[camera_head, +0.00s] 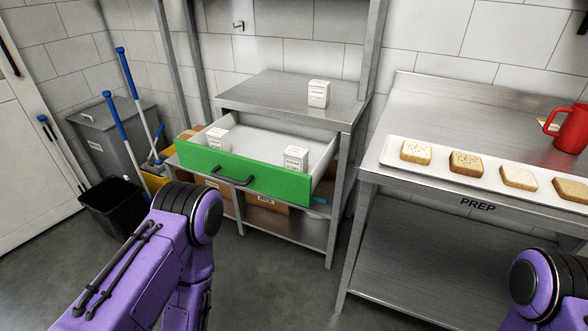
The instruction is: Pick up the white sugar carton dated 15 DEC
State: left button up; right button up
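Three similar small white cartons with dark print show in the head view. One carton (319,94) stands upright on the steel table top. Another carton (295,159) stands in the right part of the open drawer. A third carton (217,139) stands in the drawer's left back part. The print is too small to read, so I cannot tell which one bears 15 DEC. The green-fronted drawer (200,166) is pulled out. My purple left arm is in front of it at lower left and my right arm is at lower right; neither gripper shows.
A steel prep table (410,91) on the right holds a long white tray (395,163) with several bread slices and a red jug (572,130). A black bin (112,207), a grey bin (115,135) and blue-handled mops stand at left. Cardboard boxes lie below the drawer.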

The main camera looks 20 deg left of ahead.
aim_at(295, 158)
jog(key=k, duration=1.15)
jog(key=u, duration=0.6)
jog(key=i, duration=1.8)
jog(key=z, duration=0.6)
